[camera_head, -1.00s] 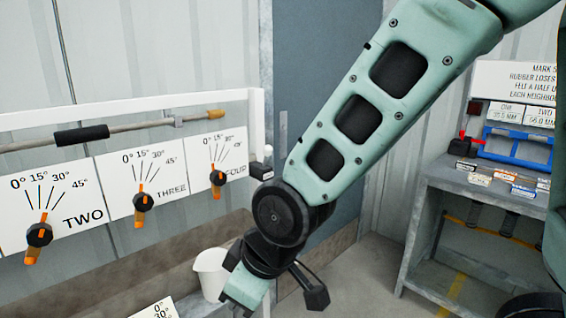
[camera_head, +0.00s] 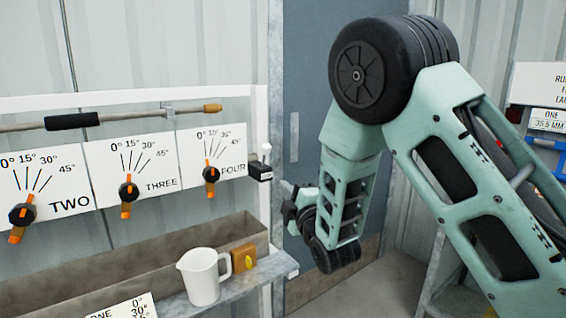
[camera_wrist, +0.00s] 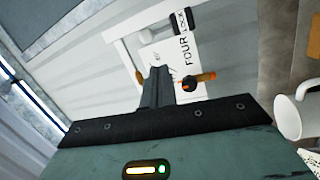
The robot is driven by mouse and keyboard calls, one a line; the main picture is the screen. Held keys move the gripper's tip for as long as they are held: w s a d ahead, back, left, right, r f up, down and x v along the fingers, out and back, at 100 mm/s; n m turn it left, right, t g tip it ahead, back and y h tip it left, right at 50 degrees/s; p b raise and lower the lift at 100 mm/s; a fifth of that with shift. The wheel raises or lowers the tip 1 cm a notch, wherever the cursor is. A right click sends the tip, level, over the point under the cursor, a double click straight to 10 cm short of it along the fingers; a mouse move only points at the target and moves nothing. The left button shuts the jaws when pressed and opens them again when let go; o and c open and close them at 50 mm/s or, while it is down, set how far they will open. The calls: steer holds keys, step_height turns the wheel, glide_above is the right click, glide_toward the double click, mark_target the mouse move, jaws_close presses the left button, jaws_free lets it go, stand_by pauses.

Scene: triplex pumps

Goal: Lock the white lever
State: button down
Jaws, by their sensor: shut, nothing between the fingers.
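A small white lever (camera_head: 265,150) stands up from a black box (camera_head: 260,171) at the right end of the white rail, beside the FOUR dial plate (camera_head: 229,165). In the wrist view a black block (camera_wrist: 187,21) is at the far end of the FOUR plate (camera_wrist: 170,52); the lever is not clear there. My gripper (camera_wrist: 159,74) is shut and empty, its fingers pointing towards the FOUR plate. In the head view my gripper (camera_head: 287,200) is small and partly hidden by my wrist, right of and a little below the black box, apart from it.
Dials TWO, THREE (camera_head: 128,190) and FOUR with orange-tipped pointers line the wall. A rod (camera_head: 140,117) with a black grip lies above them. A white jug (camera_head: 202,277) and an orange block (camera_head: 243,257) stand on the ledge below. A grey-blue door panel is behind my arm.

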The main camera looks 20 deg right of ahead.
mark_target(268, 151)
steer(key=shift+d+r+n+t+y, duration=0.15)
steer(key=shift+d+n+t, duration=0.25)
steer(key=shift+d, duration=0.1)
steer(key=shift+d+r+n+t+y, duration=0.15)
steer(key=shift+d+n+t, duration=0.15)
steer(key=shift+d+n, duration=0.15)
steer(key=p+x, duration=0.3)
steer(key=x, duration=1.1)
steer(key=shift+f, duration=0.15)
steer(key=shift+p, duration=0.3)
